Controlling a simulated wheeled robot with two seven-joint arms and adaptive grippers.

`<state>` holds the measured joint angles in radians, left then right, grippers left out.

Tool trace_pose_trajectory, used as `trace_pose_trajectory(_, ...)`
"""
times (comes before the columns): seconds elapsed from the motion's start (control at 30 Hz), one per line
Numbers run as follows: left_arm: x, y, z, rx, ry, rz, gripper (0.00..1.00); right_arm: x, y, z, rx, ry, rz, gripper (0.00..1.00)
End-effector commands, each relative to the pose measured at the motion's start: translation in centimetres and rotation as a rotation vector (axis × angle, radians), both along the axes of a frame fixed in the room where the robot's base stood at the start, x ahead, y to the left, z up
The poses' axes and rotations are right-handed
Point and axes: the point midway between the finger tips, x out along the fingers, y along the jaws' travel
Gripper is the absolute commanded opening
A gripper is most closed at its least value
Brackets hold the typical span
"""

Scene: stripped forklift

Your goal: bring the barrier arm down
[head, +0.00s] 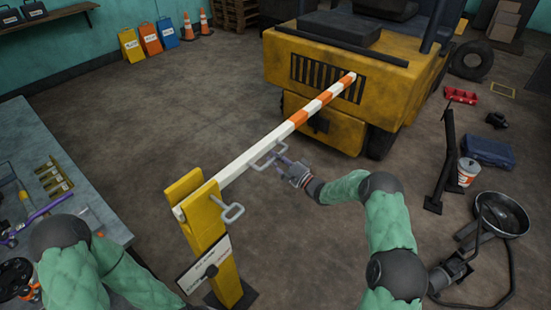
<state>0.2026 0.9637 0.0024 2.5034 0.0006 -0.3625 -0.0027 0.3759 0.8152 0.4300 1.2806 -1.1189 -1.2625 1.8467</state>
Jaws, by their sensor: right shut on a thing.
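The barrier arm (251,151) is a white bar with orange bands. It runs from the yellow post (223,262) up and right across the picture, its far end overlapping the forklift's front. I cannot tell its exact tilt. A grey loop handle (262,157) sticks out from its right side, partway along. My right gripper (281,163) is at this handle and shut on it. Another grey loop (232,213) shows by the post's top.
The stripped yellow forklift (325,75) stands beyond the bar. A workbench (105,222) with tools is at left. A dark stand (444,165), a bucket (467,172) and a round pan (503,213) are at right. Bare floor lies left of the bar.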

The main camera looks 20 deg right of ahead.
Motion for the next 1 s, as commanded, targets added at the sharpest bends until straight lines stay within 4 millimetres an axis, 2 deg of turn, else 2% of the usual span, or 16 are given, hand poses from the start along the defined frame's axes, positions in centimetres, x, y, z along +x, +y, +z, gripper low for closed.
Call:
trace_pose_trajectory(0.03,0.0,0.0,0.0,0.0,0.0,0.0,0.4,-0.1,0.0,-0.7,0.003,0.016,-0.003,0.0)
trace_pose_trajectory(0.2,0.0,0.0,0.0,0.0,0.0,0.0,0.4,-0.2,0.0,-0.8,0.004,0.02,-0.003,0.0)
trace_pose_trajectory(0.23,0.0,0.0,0.0,0.0,0.0,0.0,0.4,-0.2,0.1,-0.9,0.004,0.02,-0.003,0.29)
trace_pose_trajectory(0.3,0.0,0.0,0.0,0.0,0.0,0.0,0.4,-0.2,0.1,-0.9,0.003,0.021,-0.002,0.49)
trace_pose_trajectory(0.73,0.0,0.0,0.0,0.0,0.0,0.0,0.4,-0.6,-0.4,-0.6,0.001,0.012,-0.001,0.49)
trace_pose_trajectory(0.87,0.0,0.0,0.0,0.0,0.0,0.0,0.4,-2.0,-1.4,-1.0,0.001,0.013,-0.003,0.49)
trace_pose_trajectory(1.0,0.0,0.0,0.0,0.0,0.0,0.0,0.4,-4.2,-3.0,-1.6,0.002,0.014,-0.004,0.49)
